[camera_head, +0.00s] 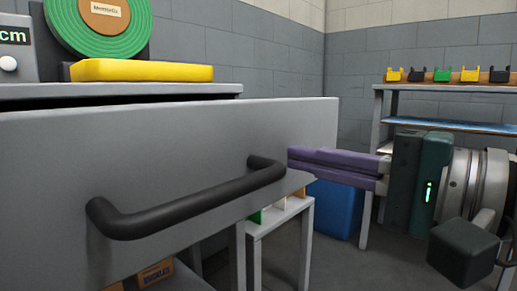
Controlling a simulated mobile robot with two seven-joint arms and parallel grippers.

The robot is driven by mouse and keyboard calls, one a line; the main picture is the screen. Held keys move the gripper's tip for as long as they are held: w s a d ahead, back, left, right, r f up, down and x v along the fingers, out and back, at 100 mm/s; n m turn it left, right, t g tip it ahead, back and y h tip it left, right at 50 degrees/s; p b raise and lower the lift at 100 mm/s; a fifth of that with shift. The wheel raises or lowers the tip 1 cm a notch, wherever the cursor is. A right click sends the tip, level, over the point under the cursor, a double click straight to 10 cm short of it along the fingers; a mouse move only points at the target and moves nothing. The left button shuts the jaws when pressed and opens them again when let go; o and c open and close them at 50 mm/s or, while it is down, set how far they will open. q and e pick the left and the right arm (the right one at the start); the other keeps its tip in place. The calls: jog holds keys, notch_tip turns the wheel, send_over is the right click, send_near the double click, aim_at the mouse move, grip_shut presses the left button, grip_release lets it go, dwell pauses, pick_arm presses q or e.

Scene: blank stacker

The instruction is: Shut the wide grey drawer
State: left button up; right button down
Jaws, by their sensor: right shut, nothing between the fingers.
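The wide grey drawer (190,150) fills the left and middle of the head view. Its broad front stands out from the bench top, with a dark gap behind its upper edge, so it is open. A black bar handle (190,207) runs across the front. My right gripper (290,160) comes in from the right with its purple fingers together and empty. The fingertips overlap the right part of the drawer front, just right of the handle's upper end. I cannot tell whether they touch it. My left gripper is not in view.
The bench top (30,91) holds a yellow block (140,70) and a green disc (60,28). A small light stand (254,245) and a blue bin (335,208) are below right. A shelf (450,87) with several small coloured holders stands at the back right.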

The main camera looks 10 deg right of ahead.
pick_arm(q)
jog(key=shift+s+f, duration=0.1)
pick_arm(e)
jog(key=shift+w+a, duration=0.3)
jog(key=shift+w, duration=0.1)
